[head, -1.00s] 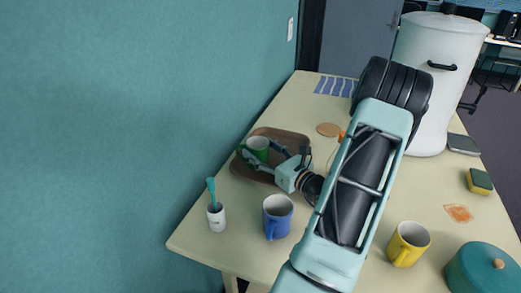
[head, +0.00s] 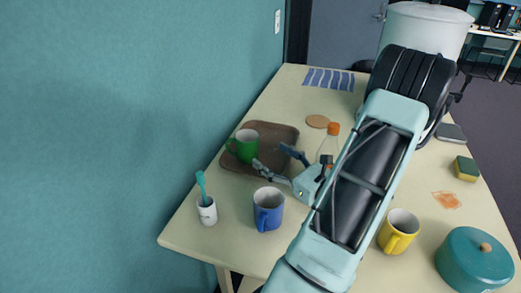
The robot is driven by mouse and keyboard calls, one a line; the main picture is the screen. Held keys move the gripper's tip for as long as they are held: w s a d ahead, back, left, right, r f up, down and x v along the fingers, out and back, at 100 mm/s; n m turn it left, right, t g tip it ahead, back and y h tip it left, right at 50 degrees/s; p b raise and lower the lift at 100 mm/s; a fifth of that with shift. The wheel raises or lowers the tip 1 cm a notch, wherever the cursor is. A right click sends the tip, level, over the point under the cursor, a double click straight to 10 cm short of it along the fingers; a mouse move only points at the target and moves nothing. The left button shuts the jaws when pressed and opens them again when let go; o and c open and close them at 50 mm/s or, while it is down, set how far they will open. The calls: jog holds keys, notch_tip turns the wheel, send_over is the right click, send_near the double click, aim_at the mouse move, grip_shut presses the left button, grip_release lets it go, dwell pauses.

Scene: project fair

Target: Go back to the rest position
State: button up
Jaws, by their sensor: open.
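My gripper (head: 273,158) is open and empty in the head view. Its fingers point up and left, over the table near the right edge of the brown tray (head: 284,137). A green mug (head: 244,147) stands upright on the tray, to the left of my fingertips and apart from them. A blue mug (head: 267,212) stands on the table just below my gripper. My arm crosses the table's middle and hides part of it.
A white cup with a teal brush (head: 207,211), a yellow mug (head: 397,234), a teal pot (head: 474,262), a sponge (head: 466,169) and an orange-capped bottle (head: 332,131) stand on the table (head: 245,245). A large white container (head: 424,27) is behind my arm. A wall borders the left side.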

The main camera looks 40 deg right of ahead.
jog(key=shift+s, duration=0.95)
jog(key=shift+r, duration=0.1)
